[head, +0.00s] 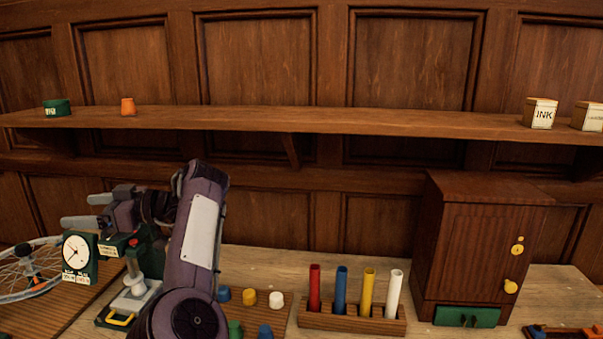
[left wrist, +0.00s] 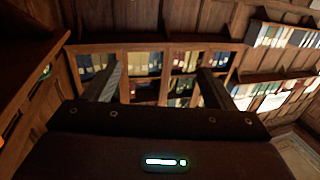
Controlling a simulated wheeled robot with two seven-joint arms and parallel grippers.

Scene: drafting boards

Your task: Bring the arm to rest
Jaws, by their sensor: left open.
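My left arm (head: 188,250) rises from the bottom of the head view, purple-grey with a white panel, and bends to the left at its top. My left gripper (head: 84,211) is at the left, its two fingers pointing left above the clock and the green device. It also shows in the left wrist view (left wrist: 160,86), with its fingers spread wide and nothing between them. Bookshelves stand far beyond the fingers. My arm hides part of the bench and of the green device. My right gripper is not in view.
A white-faced clock (head: 77,252), a green device (head: 139,270) and a spoked wheel (head: 25,268) are close below the gripper. A rack (head: 350,317) holds coloured tubes. A wooden cabinet (head: 470,245) stands at the right. A long shelf (head: 300,120) spans the back wall.

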